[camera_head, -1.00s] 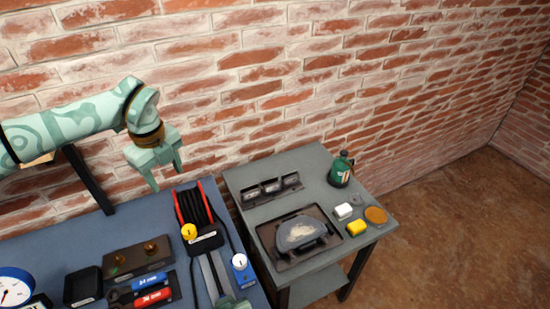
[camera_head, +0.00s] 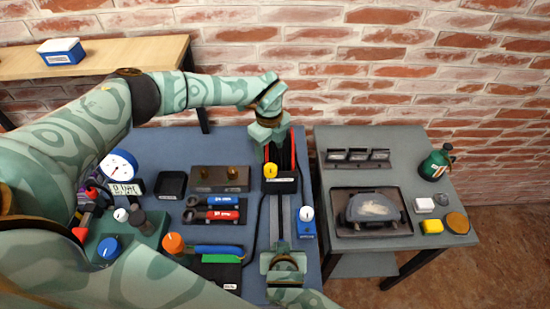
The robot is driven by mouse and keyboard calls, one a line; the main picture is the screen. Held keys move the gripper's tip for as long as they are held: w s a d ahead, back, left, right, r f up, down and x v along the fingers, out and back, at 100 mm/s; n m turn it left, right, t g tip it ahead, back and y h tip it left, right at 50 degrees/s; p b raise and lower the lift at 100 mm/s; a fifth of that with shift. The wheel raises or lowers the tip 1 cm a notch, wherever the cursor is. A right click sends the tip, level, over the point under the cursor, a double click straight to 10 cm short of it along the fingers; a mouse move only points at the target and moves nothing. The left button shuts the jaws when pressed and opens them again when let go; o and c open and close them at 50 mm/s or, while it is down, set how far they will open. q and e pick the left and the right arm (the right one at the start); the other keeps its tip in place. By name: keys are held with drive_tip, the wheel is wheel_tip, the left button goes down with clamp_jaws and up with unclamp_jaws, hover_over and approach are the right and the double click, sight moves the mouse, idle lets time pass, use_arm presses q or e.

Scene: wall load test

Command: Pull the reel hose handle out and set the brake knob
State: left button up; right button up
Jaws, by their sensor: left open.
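The hose reel (camera_head: 293,150), with red sides and dark windings, stands at the back right of the blue bench and is partly hidden by my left gripper. A yellow knob (camera_head: 270,171) sits on the dark block at its front; I cannot tell if it is the brake knob. My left gripper (camera_head: 270,136) points down over the reel, open, with nothing seen between its fingers. Two grey rails (camera_head: 279,215) run from the block towards the front. My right gripper (camera_head: 283,266) is at their near end. Its fingertips and any hose handle there are hidden.
A blue box with a white dial (camera_head: 307,226) stands right of the rails. Tools, a gauge (camera_head: 119,165) and knobs fill the bench's left. The grey table (camera_head: 330,180) at right holds a tray (camera_head: 343,222) and a green canister (camera_head: 437,163). A shelf (camera_head: 110,57) is behind.

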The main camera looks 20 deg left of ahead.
sight(270, 168)
use_arm(q)
wheel_tip(270, 168, down, 9)
drive_tip(key=shift+r, duration=0.1)
drive_tip(key=c, duration=1)
